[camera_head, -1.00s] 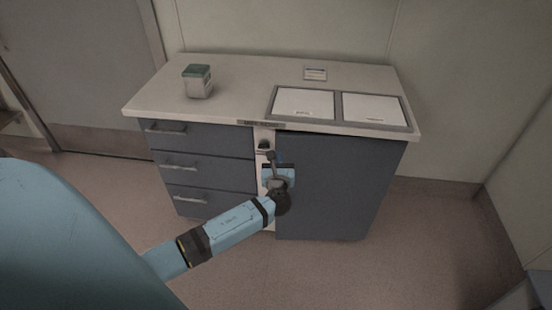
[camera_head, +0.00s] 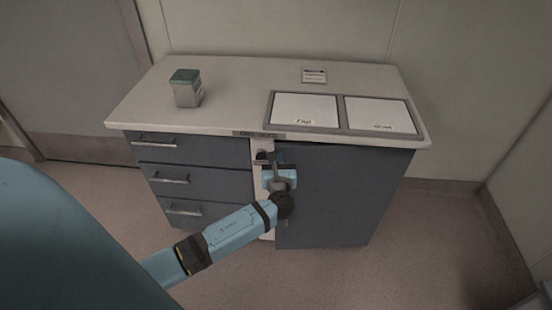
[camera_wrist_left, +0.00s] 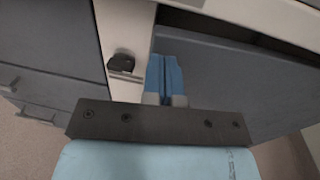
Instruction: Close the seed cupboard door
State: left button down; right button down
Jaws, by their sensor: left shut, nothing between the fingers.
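The seed cupboard door (camera_head: 340,195) is the plain dark blue-grey panel on the right half of the cabinet. A dark gap shows between its top edge and the worktop, so it looks slightly ajar; it also shows in the left wrist view (camera_wrist_left: 235,90). My left gripper (camera_head: 270,161) is in front of the door's left edge, beside the pale post. In the left wrist view, its blue fingers (camera_wrist_left: 165,78) are together and empty, by the door's edge. I cannot tell whether they touch the door. My right gripper is out of view.
A black latch-like fitting (camera_wrist_left: 121,63) sits on the pale post (camera_wrist_left: 124,25) left of the fingers. Three drawers (camera_head: 190,180) are left of it. The worktop (camera_head: 235,80) holds a green-lidded jar (camera_head: 187,90) and two white panels in a grey frame (camera_head: 341,112). Floor right of the cabinet is clear.

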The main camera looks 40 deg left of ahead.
pick_arm(q)
jog(key=shift+w+a, duration=0.2)
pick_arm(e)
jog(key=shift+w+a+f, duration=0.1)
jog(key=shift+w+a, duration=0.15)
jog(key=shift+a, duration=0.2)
pick_arm(q)
jog(key=w+a+m+t+h, duration=0.1)
jog(key=w+a, duration=0.1)
jog(key=shift+w+a+p, duration=0.15)
jog(key=shift+w+p, duration=0.15)
jog(key=shift+w, duration=0.1)
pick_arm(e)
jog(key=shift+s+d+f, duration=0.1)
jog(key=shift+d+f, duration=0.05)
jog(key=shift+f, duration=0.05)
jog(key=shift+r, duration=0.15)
